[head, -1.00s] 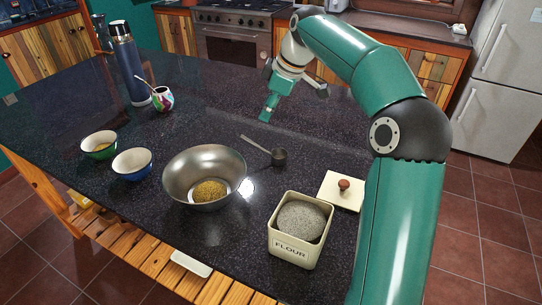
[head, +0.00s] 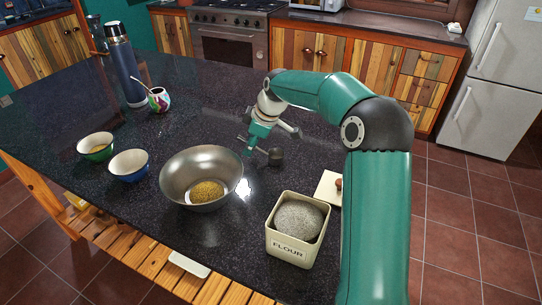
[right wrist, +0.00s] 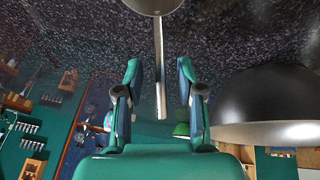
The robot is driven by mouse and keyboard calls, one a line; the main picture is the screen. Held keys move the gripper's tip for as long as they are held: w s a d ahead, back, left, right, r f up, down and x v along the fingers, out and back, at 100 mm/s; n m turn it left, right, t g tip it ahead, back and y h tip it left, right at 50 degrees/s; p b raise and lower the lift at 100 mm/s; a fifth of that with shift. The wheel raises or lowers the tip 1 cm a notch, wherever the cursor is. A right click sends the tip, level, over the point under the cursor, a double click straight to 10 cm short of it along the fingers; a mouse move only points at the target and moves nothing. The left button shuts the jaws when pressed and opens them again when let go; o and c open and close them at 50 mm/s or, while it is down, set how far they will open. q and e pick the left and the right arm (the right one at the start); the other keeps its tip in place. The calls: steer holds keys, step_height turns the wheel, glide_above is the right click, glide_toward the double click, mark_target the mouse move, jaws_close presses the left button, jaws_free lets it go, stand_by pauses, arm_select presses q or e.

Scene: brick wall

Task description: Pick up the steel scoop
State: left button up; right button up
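The steel scoop (head: 276,156) lies on the dark stone counter, just right of the steel bowl. Its cup shows, but most of its handle is hidden behind my right gripper (head: 248,150), which is low over the counter. In the right wrist view my right gripper (right wrist: 159,72) has its two fingers apart. The scoop's handle (right wrist: 159,45) runs between them in the picture, with its cup (right wrist: 152,5) at the top edge. No finger is seen touching the handle. My left gripper is not in view.
The steel bowl (head: 175,188) stands close left of the gripper; it also shows at right in the right wrist view (right wrist: 260,105). The flour tin (head: 289,248) is in front, its lid (head: 328,190) beside it. Two small bowls, a gourd cup and a flask stand left.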

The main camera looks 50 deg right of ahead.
steer(key=shift+w+f, duration=0.15)
steer(key=shift+f, duration=0.2)
jaws_close()
steer(key=shift+r, duration=0.2)
steer(key=shift+r, duration=0.5)
step_height(320, 180, up, 19)
steer(key=p, duration=0.3)
steer(key=shift+f+p, duration=0.15)
steer(key=shift+p, duration=0.25)
steer(key=c, duration=0.6)
jaws_free()
jaws_close()
